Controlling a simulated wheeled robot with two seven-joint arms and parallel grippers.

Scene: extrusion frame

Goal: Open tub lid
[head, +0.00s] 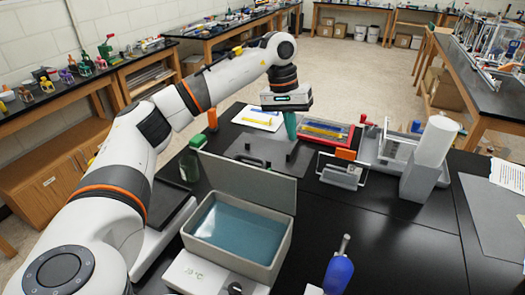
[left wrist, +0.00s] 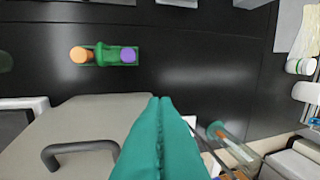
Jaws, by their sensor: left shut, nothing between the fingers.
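The grey tub (head: 275,268) holds blue liquid and sits at the front centre of the black bench in the head view. Its lid (head: 250,182) stands raised along the tub's back edge, leaving the tub open. My left gripper (head: 290,135) has teal fingers and is beyond the lid, apart from it. In the left wrist view the fingers (left wrist: 160,105) are shut together and empty. There, a grey panel with a dark loop handle (left wrist: 80,148) fills the lower left; it looks like the lid's outer side. My right gripper is not in view.
A white unit with a temperature display (head: 200,275) sits before the tub. A blue-handled tool (head: 338,272) stands to its right. Behind are a red-edged tray (head: 327,133) and a white cylinder (head: 435,140). The left wrist view shows a green rack (left wrist: 104,54). Bench at right is mostly clear.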

